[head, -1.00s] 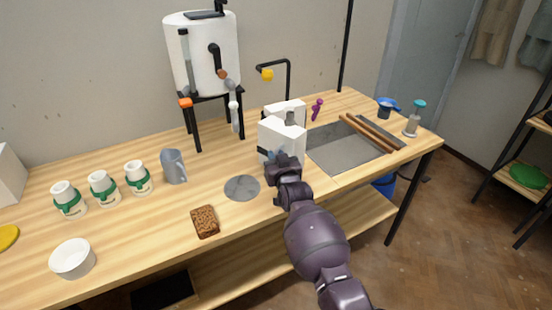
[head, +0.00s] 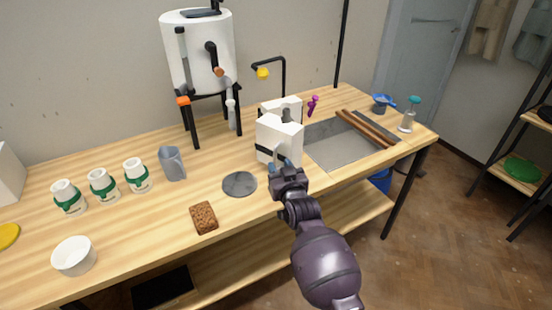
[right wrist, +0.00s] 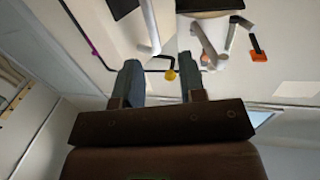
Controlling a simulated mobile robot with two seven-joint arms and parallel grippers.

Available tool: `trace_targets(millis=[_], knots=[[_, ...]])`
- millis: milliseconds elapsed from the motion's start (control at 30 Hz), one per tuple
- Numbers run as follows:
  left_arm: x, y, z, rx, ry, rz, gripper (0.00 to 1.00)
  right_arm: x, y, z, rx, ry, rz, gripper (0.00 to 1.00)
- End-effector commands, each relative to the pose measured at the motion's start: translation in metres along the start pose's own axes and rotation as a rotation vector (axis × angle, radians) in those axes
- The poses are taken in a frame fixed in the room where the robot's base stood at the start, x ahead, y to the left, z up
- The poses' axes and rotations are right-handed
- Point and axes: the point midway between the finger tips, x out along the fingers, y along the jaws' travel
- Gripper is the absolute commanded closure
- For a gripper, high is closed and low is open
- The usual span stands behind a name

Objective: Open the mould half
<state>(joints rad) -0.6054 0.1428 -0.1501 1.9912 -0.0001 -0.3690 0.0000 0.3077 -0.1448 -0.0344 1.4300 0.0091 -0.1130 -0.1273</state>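The white block-shaped mould stands upright near the front edge of the wooden table, left of the sink. Its front half (head: 279,138) faces me, and the back part (head: 283,105) shows behind it, with a dark grey piece at the top between them. How far the halves are apart I cannot tell. My right gripper (head: 285,168) is at the lower front of the front half, by a small blue part there. Contact is unclear. In the right wrist view its two fingers (right wrist: 160,85) are apart with nothing seen between them. My left gripper is not in view.
A grey disc (head: 239,184) and a brown sponge (head: 203,217) lie left of the mould. A grey jug (head: 172,163), several green-labelled bottles (head: 103,186) and a white bowl (head: 73,256) stand further left. A white tank (head: 197,55) stands behind; the sink (head: 345,145) is at right.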

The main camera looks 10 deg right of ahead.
Motion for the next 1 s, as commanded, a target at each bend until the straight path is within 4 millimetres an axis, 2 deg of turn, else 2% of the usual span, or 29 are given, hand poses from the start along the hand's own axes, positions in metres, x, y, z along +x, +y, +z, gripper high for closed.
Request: trace_targets(millis=[100,300,667,700,833,933,1000], knots=[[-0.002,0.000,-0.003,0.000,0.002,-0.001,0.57,-0.017,0.000,0.000,0.000,0.000,0.000,0.63],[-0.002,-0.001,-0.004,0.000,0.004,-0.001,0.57,-0.033,0.000,-0.001,-0.001,0.000,0.000,0.63],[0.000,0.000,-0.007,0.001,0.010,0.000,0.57,-0.037,0.000,0.000,-0.001,0.000,0.000,0.63],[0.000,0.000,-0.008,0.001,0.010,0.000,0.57,-0.037,0.000,0.000,-0.001,0.000,0.000,0.64],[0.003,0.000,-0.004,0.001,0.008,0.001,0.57,-0.038,0.001,0.009,-0.001,-0.008,0.001,0.84],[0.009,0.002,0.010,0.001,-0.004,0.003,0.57,-0.043,0.016,0.036,-0.034,-0.033,0.005,0.99],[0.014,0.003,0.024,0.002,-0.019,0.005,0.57,-0.050,0.030,0.060,-0.080,-0.052,0.000,1.00]])
